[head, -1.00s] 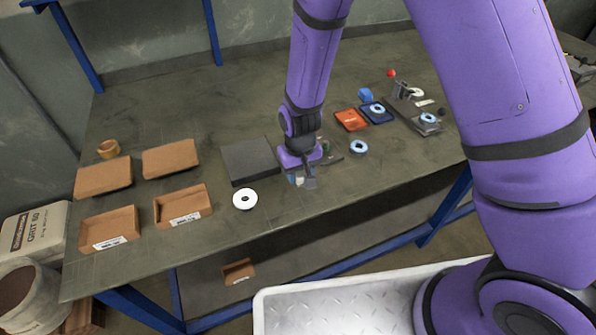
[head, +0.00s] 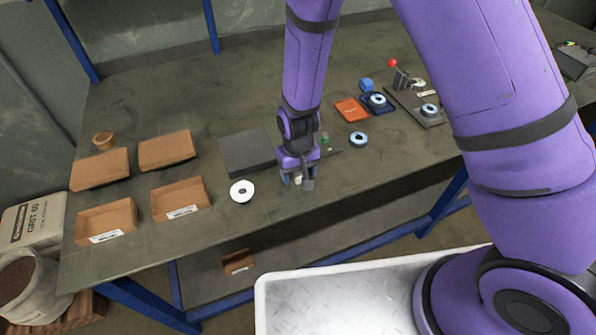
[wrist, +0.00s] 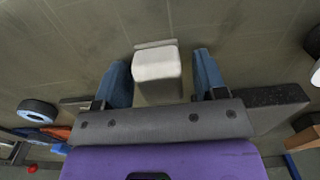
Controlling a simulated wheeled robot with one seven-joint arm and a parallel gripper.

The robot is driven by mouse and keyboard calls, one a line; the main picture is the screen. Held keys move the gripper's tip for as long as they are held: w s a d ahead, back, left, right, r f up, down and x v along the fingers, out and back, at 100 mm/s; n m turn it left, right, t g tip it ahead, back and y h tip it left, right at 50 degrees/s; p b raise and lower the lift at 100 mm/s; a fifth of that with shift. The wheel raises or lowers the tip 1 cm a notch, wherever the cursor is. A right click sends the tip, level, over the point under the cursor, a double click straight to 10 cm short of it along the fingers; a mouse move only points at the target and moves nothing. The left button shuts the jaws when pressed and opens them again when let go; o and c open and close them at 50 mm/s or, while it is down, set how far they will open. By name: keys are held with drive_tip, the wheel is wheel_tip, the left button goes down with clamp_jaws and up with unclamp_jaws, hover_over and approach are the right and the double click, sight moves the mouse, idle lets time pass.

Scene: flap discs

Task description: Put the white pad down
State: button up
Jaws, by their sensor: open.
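The white pad (wrist: 157,66) is a small pale block between my gripper's fingers in the wrist view. A gap shows on each side of it, so neither finger touches it. In the head view the pad (head: 298,180) is a small white patch, partly hidden by the fingers. My gripper (wrist: 162,80) is open, its two blue fingers left and right of the pad. In the head view my gripper (head: 298,182) is low over the table (head: 340,190), near its front edge. The pad appears to stand on the table, though its underside is hidden.
A white disc (head: 234,195) lies left of my gripper, with a dark grey block (head: 247,152) behind it. Several brown trays (head: 100,168) stand further left. An orange tray (head: 351,109), a blue-rimmed disc (head: 358,140) and a lever fixture (head: 402,80) are to the right.

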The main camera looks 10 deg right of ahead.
wheel_tip(320, 180, up, 12)
drive_tip(key=shift+r, duration=0.15)
idle(0.4)
drive_tip(key=s+d+r+m+t+y, duration=0.1)
drive_tip(key=s+d+r, duration=0.1)
drive_tip(key=d+r, duration=0.65)
drive_tip(key=s+d+r+m+t, duration=0.1)
drive_tip(key=d+r, duration=0.4)
drive_tip(key=r, duration=0.7)
drive_tip(key=s+d+r+t, duration=0.1)
drive_tip(key=s+d+r, duration=0.3)
drive_tip(key=s, duration=0.3)
drive_tip(key=s+d+r+m+t+h, duration=0.1)
drive_tip(key=s+d+r+t, duration=0.1)
drive_tip(key=s+d+r, duration=0.3)
drive_tip(key=s+d, duration=0.2)
drive_tip(key=s, duration=0.1)
drive_tip(key=shift+s+r, duration=0.25)
drive_tip(key=shift+s, duration=0.05)
